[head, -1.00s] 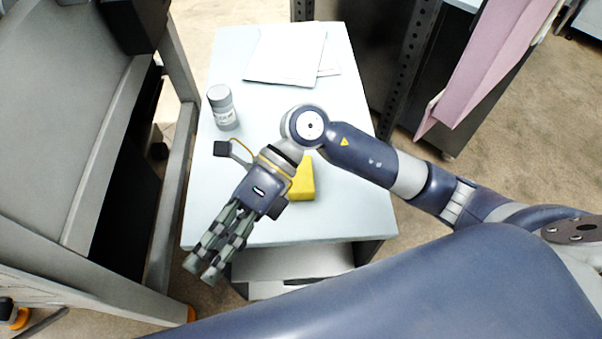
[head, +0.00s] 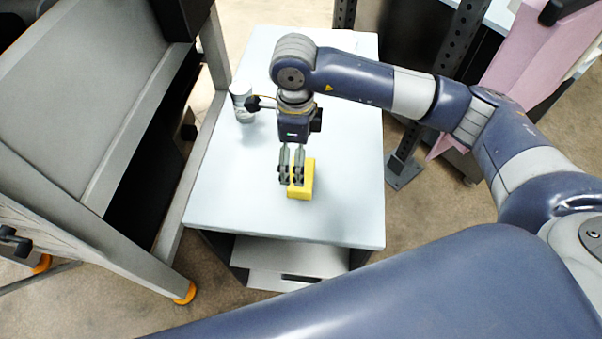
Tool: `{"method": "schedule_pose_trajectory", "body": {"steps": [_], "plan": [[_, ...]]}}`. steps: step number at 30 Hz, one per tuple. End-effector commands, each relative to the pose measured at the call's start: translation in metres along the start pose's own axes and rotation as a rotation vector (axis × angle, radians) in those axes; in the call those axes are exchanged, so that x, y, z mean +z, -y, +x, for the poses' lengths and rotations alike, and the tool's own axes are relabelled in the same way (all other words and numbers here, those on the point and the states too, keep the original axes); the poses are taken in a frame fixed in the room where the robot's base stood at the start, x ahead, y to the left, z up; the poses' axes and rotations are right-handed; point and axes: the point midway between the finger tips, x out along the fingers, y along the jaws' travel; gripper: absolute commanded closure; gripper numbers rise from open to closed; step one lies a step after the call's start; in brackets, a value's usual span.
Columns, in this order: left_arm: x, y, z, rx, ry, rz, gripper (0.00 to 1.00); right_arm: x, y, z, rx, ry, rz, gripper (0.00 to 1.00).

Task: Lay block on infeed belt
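A yellow block (head: 307,184) stands on the light table, partly hidden behind my gripper's fingers. My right gripper (head: 291,182) comes in from the right and points down at the block. Its two fingers are close together with a narrow gap, in front of the block's left part. Whether they touch it or are open or shut on it I cannot tell. My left gripper is out of view. A grey machine (head: 88,101) with a broad sloping panel stands at the left; I cannot tell whether the infeed belt is part of it.
The light table (head: 235,209) has free room around the block. A grey labelled jar (head: 240,93) stands behind and left of my gripper. A perforated dark post (head: 446,75) and a pink sheet-like thing (head: 530,65) are at the right.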

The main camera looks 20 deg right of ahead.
Motion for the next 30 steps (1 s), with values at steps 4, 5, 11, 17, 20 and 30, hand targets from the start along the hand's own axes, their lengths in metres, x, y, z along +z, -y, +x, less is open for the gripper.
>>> {"method": "schedule_pose_trajectory", "body": {"steps": [4,5,11,17,20,30], "plan": [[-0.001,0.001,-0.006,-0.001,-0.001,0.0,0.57,-0.002,0.0,0.008,0.001,-0.001,0.0,0.0],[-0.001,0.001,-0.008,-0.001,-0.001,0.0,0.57,-0.003,0.0,0.01,0.002,0.0,0.0,0.0],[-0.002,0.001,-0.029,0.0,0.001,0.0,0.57,-0.012,-0.001,0.034,0.004,-0.003,0.001,0.0],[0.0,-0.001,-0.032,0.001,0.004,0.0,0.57,-0.01,0.0,0.056,0.001,0.001,-0.001,0.0],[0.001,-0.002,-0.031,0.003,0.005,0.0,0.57,-0.01,0.001,0.058,0.0,0.002,-0.002,0.0],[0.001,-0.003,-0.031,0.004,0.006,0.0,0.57,-0.009,0.0,0.058,0.0,0.002,-0.001,0.49]]}}
